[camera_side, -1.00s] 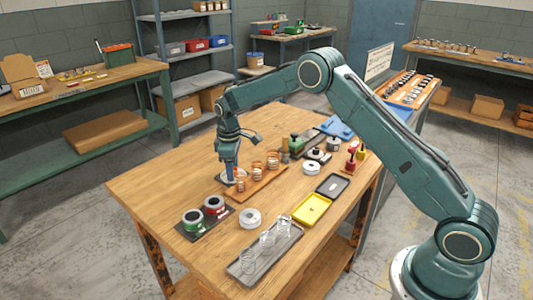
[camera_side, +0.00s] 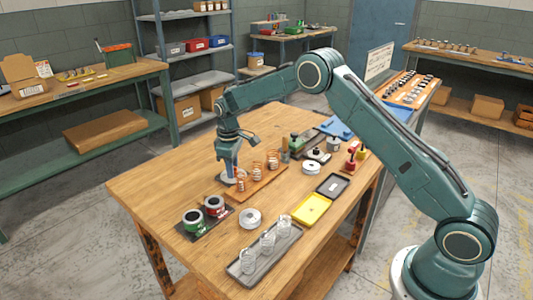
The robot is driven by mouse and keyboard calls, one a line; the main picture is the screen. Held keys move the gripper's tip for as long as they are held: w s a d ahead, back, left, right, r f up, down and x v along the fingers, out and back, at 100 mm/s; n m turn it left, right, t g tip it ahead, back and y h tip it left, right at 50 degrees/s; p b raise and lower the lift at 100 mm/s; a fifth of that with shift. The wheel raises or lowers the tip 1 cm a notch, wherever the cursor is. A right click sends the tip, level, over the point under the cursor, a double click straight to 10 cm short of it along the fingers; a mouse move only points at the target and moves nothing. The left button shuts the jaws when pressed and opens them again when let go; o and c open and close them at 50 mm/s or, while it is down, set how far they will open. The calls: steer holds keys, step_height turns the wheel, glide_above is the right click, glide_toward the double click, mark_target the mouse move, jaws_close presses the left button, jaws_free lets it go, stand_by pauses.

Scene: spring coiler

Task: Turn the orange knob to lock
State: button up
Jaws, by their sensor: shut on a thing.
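My gripper (camera_side: 229,174) points down at the back left of the wooden table. I cannot make out an orange knob; any knob there is hidden by the jaws or too small to tell. Beside the gripper, to the right, a wooden board (camera_side: 254,184) holds copper-coloured coils (camera_side: 257,169) in a row.
A white disc (camera_side: 250,218), a grey tray of clear cups (camera_side: 250,262) and a yellow tray (camera_side: 311,209) lie nearer. The table's left part is clear.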

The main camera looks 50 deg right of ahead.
steer(key=m, duration=0.6)
steer(key=shift+m, duration=0.4)
steer(key=m, duration=0.5)
steer(key=shift+w+m+g, duration=0.1)
steer(key=shift+m+g, duration=0.2)
steer(key=shift+m, duration=0.1)
steer(key=o, duration=1)
steer(key=shift+r, duration=0.1)
steer(key=r, duration=1.3)
steer(key=shift+w+a+r, duration=0.2)
steer(key=shift+a+r, duration=0.05)
steer(key=shift+r, duration=0.05)
steer(key=shift+r, duration=0.1)
